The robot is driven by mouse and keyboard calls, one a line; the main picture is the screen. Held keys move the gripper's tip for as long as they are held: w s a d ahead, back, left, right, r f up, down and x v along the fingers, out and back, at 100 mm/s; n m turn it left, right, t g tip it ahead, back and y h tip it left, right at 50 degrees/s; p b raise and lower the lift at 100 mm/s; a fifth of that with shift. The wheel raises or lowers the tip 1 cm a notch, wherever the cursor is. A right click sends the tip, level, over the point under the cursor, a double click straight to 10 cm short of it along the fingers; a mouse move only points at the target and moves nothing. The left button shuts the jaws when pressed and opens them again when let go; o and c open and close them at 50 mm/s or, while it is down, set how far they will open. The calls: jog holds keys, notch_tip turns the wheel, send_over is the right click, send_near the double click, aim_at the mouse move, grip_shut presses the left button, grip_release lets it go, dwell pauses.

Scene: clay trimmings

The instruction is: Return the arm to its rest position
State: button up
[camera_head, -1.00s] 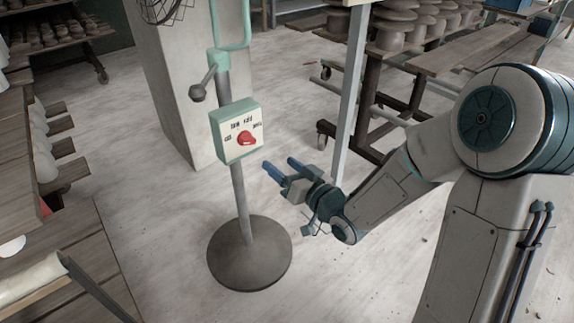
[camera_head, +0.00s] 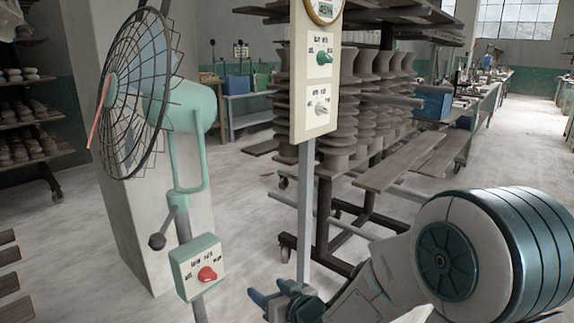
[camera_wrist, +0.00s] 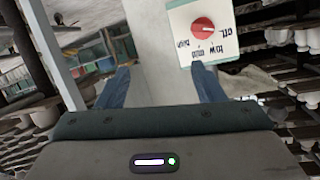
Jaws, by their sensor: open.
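My gripper (camera_head: 270,297) is low in the head view, just right of the fan's switch box (camera_head: 199,268), a pale box with a green rim and a red knob. Its blue fingers are apart with nothing between them. In the wrist view my gripper (camera_wrist: 163,88) also shows its two blue fingers spread wide and empty. The switch box (camera_wrist: 203,32) appears there upside down, beyond the right finger, with its red knob and printed labels. The gripper looks apart from the box. My arm comes in from the lower right of the head view.
A caged stand fan (camera_head: 135,95) rises above the switch box, beside a pale pillar (camera_head: 130,215). A cream panel (camera_head: 317,85) with a green and a white knob stands on a post. Behind it is a rack of stacked clay pieces (camera_head: 365,110). Floor (camera_head: 235,215) is open between them.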

jog(key=s+d+r+m+g+h+p, duration=0.35)
jog(key=d+r+h+p, duration=0.45)
jog(key=d+r+p, duration=0.7)
jog(key=s+d+r+m+g+p, duration=0.1)
jog(key=s+r+p, duration=0.3)
jog(key=s+r, duration=0.4)
jog(key=s+d+r+m+g+h+p, duration=0.1)
jog(key=s+d+r+g+p, duration=0.2)
jog(key=s+r, duration=0.5)
jog(key=shift+s+g+p, duration=0.25)
jog(key=shift+g+p, duration=0.2)
jog(key=shift+p, duration=0.8)
jog(key=shift+d, duration=0.1)
